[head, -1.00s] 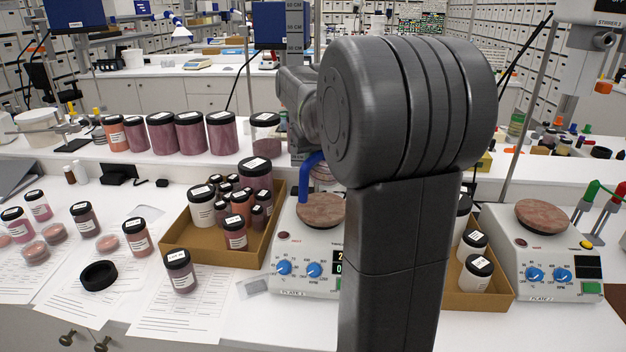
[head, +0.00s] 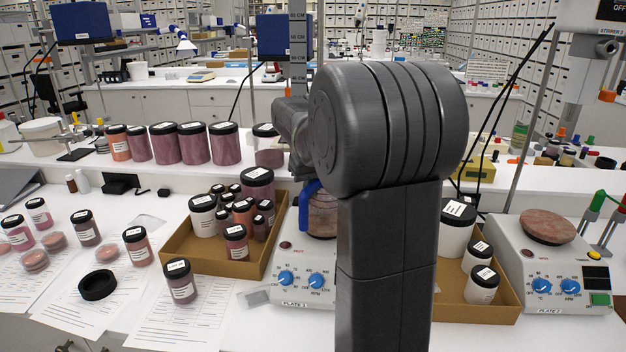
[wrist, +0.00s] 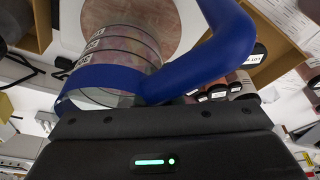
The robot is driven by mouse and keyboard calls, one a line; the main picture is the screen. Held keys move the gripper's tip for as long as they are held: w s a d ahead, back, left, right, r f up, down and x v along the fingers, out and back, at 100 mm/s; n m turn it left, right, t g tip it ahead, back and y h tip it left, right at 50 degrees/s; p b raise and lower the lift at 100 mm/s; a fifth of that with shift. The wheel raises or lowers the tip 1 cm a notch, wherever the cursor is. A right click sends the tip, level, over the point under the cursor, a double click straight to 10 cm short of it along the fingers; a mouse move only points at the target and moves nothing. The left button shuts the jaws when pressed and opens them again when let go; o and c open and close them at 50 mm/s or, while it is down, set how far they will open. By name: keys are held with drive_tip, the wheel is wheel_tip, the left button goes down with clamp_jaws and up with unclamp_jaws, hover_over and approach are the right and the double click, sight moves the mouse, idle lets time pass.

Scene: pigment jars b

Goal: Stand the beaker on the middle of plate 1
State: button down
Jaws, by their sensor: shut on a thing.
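The clear glass beaker (head: 324,215) stands upright in my gripper (head: 311,196), over the reddish round top of plate 1 in the head view. Its right side is hidden behind my arm. In the wrist view, the beaker (wrist: 117,52) has dark bands with white marks, and the blue fingers of my gripper (wrist: 140,85) are shut on it. The reddish top of plate 1 (wrist: 163,14) shows beyond and through the beaker. The white housing of plate 1 (head: 292,262) has blue knobs. I cannot tell whether the beaker's base touches the plate.
A cardboard tray (head: 210,266) of jars stands close left of plate 1. Another tray (head: 505,310) with white jars stands to the right, then plate 2 (head: 547,226). My arm hides the middle.

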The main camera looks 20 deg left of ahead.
drive_tip(key=shift+f, duration=0.6)
drive_tip(key=shift+f+b, duration=0.4)
drive_tip(key=shift+f, duration=0.15)
drive_tip(key=c, duration=1.5)
unclamp_jaws()
drive_tip(key=shift+s, duration=0.1)
drive_tip(key=v, duration=1.3)
drive_tip(key=shift+r, duration=0.4)
